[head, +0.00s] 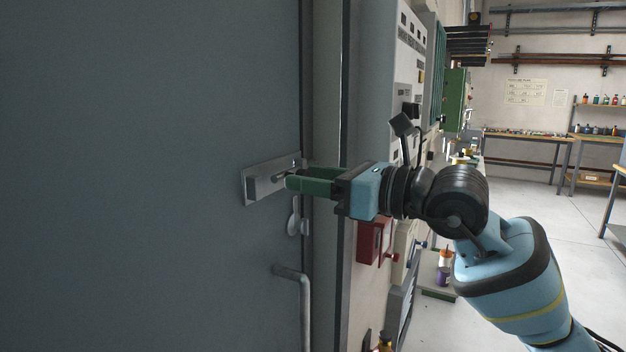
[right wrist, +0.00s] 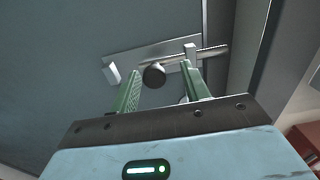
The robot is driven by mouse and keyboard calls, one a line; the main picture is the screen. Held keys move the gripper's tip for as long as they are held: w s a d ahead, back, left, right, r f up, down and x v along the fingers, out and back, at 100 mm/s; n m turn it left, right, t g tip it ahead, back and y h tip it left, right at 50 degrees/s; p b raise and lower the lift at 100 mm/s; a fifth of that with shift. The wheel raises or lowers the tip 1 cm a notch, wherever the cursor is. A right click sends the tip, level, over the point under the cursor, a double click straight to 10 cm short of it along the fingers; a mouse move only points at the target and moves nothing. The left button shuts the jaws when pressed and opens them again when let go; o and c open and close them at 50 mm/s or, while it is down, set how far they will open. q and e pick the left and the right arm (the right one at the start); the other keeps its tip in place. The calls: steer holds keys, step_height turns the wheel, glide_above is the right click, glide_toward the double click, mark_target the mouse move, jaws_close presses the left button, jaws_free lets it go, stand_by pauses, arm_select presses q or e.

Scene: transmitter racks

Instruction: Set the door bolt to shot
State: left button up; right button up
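The door bolt is a metal plate (head: 252,188) on the grey door (head: 150,120), near the door's right edge. In the right wrist view the plate (right wrist: 145,52) carries a rod (right wrist: 213,51) with a dark round knob (right wrist: 154,75). The rod runs right from the knob through a bracket (right wrist: 190,53) and sticks out past the plate's right end. My right gripper (head: 290,181) is at the bolt, and its green fingers (right wrist: 160,85) are open, one on each side of the knob. A gap shows between knob and fingers. The left gripper is out of view.
A keyhole cover (head: 294,217) and a bent door handle (head: 296,274) sit below the bolt. A door frame post (head: 327,90) stands just right of the door. A red box (head: 372,240) and equipment racks (head: 408,60) lie behind my right arm. Open floor (head: 560,225) shows at right.

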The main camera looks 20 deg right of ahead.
steer(key=shift+s+a, duration=0.1)
steer(key=shift+s, duration=0.05)
steer(key=b+v, duration=0.1)
steer(key=v, duration=0.6)
steer(key=shift+s+d, duration=0.25)
steer(key=shift+d, duration=0.1)
